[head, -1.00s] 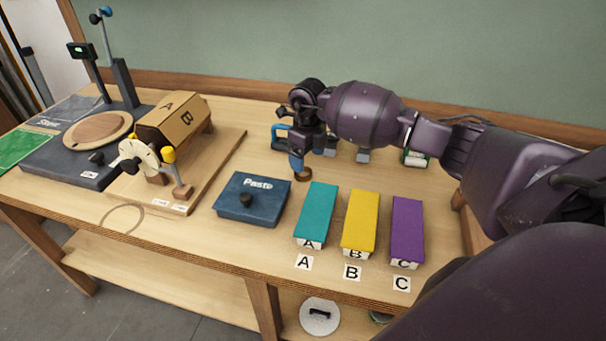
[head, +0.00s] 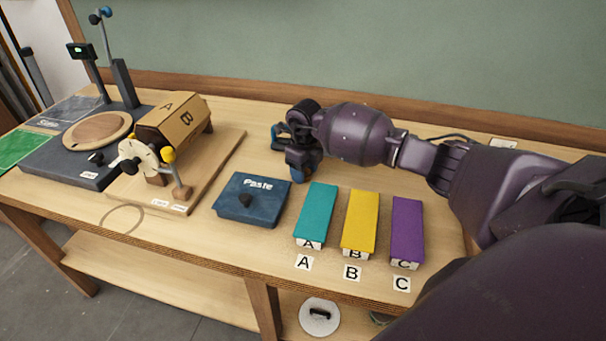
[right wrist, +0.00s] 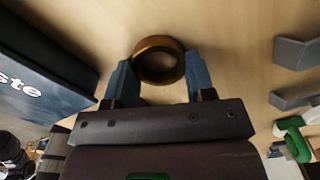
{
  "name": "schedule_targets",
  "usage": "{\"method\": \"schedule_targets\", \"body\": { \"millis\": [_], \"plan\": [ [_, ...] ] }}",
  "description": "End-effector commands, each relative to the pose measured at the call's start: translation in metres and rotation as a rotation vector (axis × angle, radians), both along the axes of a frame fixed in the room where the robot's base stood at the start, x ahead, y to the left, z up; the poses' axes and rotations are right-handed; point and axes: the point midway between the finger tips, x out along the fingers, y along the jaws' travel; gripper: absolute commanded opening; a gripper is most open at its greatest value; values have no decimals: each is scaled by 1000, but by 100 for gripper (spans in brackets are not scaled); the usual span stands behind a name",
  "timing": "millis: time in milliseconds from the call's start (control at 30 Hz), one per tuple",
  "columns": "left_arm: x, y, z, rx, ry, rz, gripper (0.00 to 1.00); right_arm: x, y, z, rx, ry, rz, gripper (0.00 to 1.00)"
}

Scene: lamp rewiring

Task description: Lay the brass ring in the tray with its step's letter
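The brass ring (right wrist: 158,60) is between the two blue fingertips of my right gripper (right wrist: 160,75) in the right wrist view. Both fingers appear to touch its sides. In the head view my right gripper (head: 298,175) is low at the table, behind the teal box, and the ring is hidden. Three long boxes lie side by side: teal (head: 317,208) lettered A, yellow (head: 361,218) lettered B and purple (head: 407,228) lettered C. No open inside shows. Matching letter cards A (head: 304,263), B (head: 352,272) and C (head: 402,283) lie in front. My left gripper is not in view.
The blue Paste box (head: 252,200) stands left of the teal box. A wooden drum (head: 172,122) lettered A and B sits on a board further left, beside a dark turntable stand (head: 65,155). Grey brackets (right wrist: 295,52) lie near the gripper in the wrist view.

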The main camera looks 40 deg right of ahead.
Motion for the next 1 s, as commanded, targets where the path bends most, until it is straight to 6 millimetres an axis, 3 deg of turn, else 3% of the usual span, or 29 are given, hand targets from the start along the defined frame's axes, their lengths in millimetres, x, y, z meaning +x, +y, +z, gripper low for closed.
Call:
{"method": "schedule_targets", "body": {
  "millis": [33,167,367,533,667,1000],
  "plan": [
    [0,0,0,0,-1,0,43,0,0,0,0,0,0,39],
    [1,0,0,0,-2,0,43,0,0,0,0,0,0,23],
    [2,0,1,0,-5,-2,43,0,0,2,-1,-1,0,23],
    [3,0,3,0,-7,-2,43,1,-1,16,-1,-3,1,23],
    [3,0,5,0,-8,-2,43,1,-1,41,-2,-5,1,23],
    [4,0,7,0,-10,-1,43,1,0,128,-2,-4,1,23]
  ]
}}
